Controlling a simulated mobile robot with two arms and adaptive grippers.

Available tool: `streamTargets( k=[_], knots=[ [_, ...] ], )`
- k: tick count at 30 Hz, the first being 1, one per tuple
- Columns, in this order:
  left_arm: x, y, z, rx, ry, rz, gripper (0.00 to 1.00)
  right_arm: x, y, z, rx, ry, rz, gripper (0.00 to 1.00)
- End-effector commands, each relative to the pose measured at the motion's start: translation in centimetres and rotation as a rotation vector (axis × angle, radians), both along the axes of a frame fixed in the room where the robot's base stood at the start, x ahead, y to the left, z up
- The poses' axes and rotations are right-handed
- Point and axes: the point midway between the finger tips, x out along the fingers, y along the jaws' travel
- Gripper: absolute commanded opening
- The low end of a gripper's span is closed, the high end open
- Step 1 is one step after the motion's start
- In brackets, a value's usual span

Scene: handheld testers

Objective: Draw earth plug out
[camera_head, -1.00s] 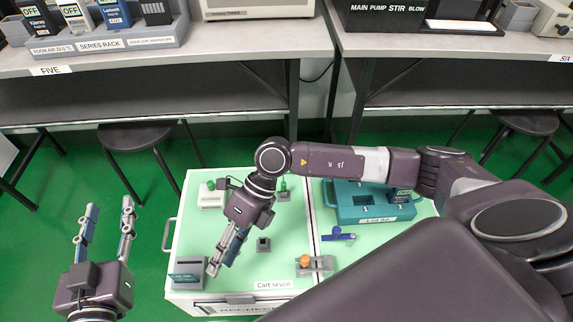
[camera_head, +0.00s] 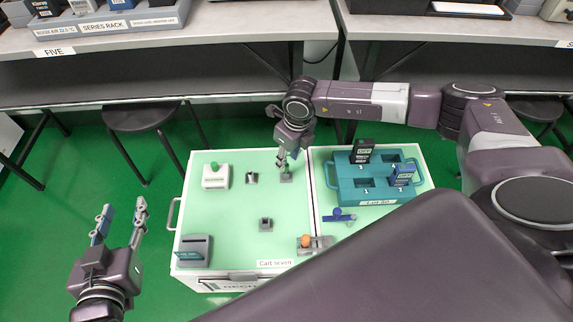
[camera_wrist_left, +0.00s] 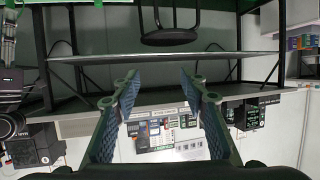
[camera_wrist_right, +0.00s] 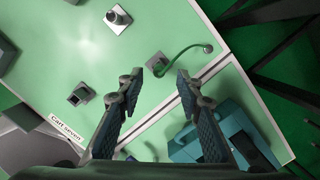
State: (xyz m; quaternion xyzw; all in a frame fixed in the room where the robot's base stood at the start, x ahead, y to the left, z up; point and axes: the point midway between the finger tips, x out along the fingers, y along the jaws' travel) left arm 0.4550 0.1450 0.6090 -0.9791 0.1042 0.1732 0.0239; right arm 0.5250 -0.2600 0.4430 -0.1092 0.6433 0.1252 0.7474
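The earth plug (camera_wrist_right: 157,63) shows in the right wrist view as a dark end with a green lead (camera_wrist_right: 184,48), at a small grey square base on the cart top. The lead curves to a round fitting near the cart's seam. My right gripper (camera_wrist_right: 159,76) is open, its fingertips on either side of the plug in that view; I cannot tell whether they touch it. In the head view the right gripper (camera_head: 284,158) points down over the grey base (camera_head: 286,178) and hides most of the plug. My left gripper (camera_head: 121,208) is open and empty, left of the cart.
A white block with a green knob (camera_head: 215,177), small grey sockets (camera_head: 252,178) (camera_head: 266,224), a slotted grey box (camera_head: 194,250) and an orange-knobbed fixture (camera_head: 305,242) stand on the cart.

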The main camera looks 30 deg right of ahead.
Motion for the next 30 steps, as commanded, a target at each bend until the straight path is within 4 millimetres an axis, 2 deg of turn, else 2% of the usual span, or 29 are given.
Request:
streamTargets(
  k=[1,6,13,18,26,30],
  knots=[
    [0.4,-0.2,0.7,-0.01,-0.042,-0.003,0.4,0.1,0.1,-0.9,0.0,0.001,0.001,0.33],
    [1.5,-0.9,3.7,-0.044,-0.181,-0.012,0.4,0.3,0.2,-2.7,0.001,0.002,0.001,0.33],
    [2.0,-1.5,6.8,-0.077,-0.312,-0.02,0.4,0.6,0.3,-4.3,0.003,0.001,0.001,0.33],
    [2.0,-1.6,7.7,-0.087,-0.348,-0.023,0.4,0.6,0.3,-4.7,0.002,0.001,0.001,0.33],
    [2.0,-1.6,7.8,-0.088,-0.351,-0.023,0.4,0.6,0.3,-4.7,0.003,0.001,0.001,0.33],
    [2.0,-1.6,7.8,-0.088,-0.351,-0.023,0.4,0.6,0.3,-4.7,0.003,0.001,0.001,0.18]
  ],
)
